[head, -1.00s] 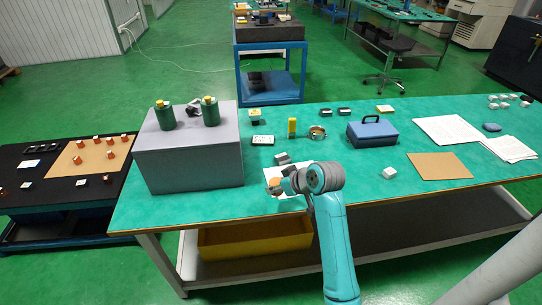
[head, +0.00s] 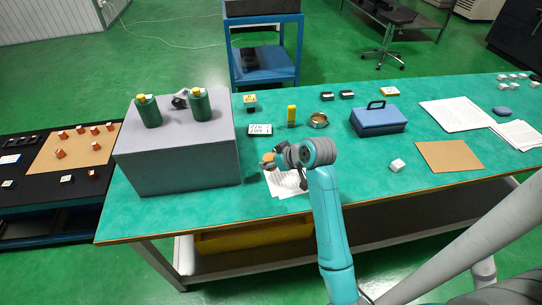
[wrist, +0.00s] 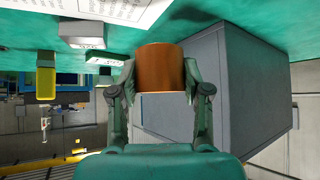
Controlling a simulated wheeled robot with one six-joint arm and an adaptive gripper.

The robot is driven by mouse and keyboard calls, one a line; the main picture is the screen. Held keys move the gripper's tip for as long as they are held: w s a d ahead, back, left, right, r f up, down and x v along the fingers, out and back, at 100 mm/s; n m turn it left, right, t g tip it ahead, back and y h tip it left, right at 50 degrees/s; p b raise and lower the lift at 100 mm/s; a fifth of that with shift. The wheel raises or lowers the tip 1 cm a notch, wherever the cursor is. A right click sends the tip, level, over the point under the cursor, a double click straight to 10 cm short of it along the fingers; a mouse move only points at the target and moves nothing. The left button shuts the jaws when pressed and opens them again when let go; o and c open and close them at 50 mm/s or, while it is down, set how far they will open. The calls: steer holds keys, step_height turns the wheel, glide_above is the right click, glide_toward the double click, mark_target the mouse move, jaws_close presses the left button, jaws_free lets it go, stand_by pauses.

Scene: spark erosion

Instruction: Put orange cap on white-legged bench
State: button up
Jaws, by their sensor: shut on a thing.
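The orange cap (wrist: 160,68) is a short copper-orange cylinder held between the two fingers of my gripper (wrist: 161,82) in the wrist view. In the head view my gripper (head: 272,165), with the orange cap (head: 268,156) at its tip, is over the near part of the teal-topped bench (head: 360,190) with pale legs, by a white sheet. The cap seems to be held above the bench top; the exact gap cannot be told.
A large grey box (head: 180,155) carrying green canisters stands left of my gripper. A white printed sheet (head: 286,183) lies below it. A yellow block (head: 291,115), a metal ring (head: 319,121) and a blue toolbox (head: 378,120) stand farther back. Bare bench lies to the right.

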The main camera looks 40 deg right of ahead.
steer(key=shift+f, duration=2.4)
steer(key=shift+f, duration=0.45)
steer(key=o, duration=1.2)
steer(key=v, duration=1.2)
steer(key=shift+a+f, duration=0.1)
